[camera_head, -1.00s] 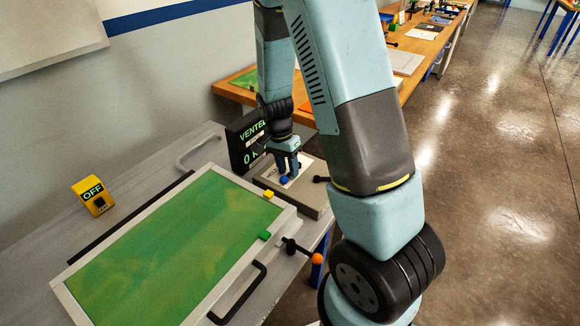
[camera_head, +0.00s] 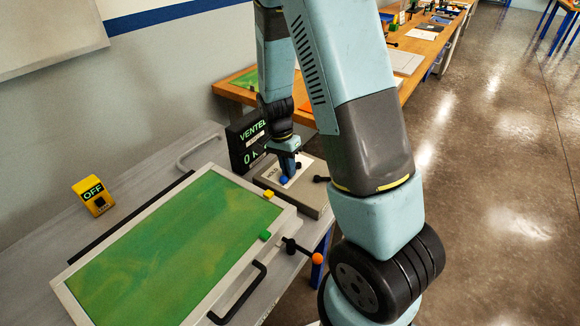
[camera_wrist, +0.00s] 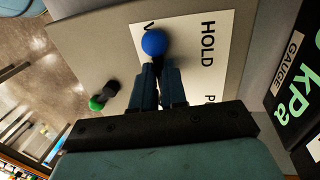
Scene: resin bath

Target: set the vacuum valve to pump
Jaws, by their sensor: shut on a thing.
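The vacuum valve's panel is a grey box (camera_head: 312,201) with a white label (camera_wrist: 215,35), on which the wrist view shows HOLD and the partly hidden starts of a V word and a P word. The handle's shaft is mostly hidden by the fingers.
A black gauge box (camera_head: 246,142) reading VENTED and 0 stands behind the panel.

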